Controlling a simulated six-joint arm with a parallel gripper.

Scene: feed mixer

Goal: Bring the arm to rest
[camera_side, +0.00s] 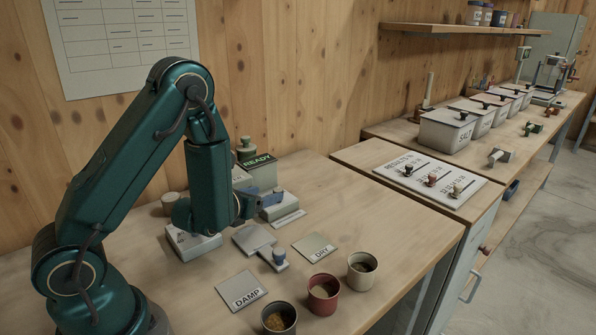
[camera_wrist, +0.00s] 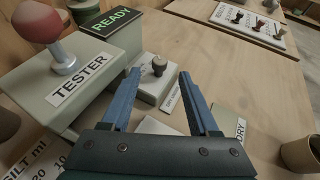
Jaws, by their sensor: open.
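My teal arm stands at the left of the bench in the side view, its forearm bent down. My gripper (camera_side: 262,202) is at the end of it, above the bench in front of the box with the green READY sign (camera_side: 258,161). In the wrist view the two blue fingers of my gripper (camera_wrist: 159,74) are spread apart with nothing held between them. Beyond the fingertips is a low pale block with a dark knob (camera_wrist: 159,65). I cannot tell from these views how far the fingers are from it.
The TESTER box (camera_wrist: 75,85) with a red knob (camera_wrist: 45,25) is left of the fingers. DAMP (camera_side: 241,289) and DRY (camera_side: 315,245) plates lie on the bench (camera_side: 400,225). Three cups, grey (camera_side: 279,318), red (camera_side: 323,293) and cream (camera_side: 361,270), stand near the front edge.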

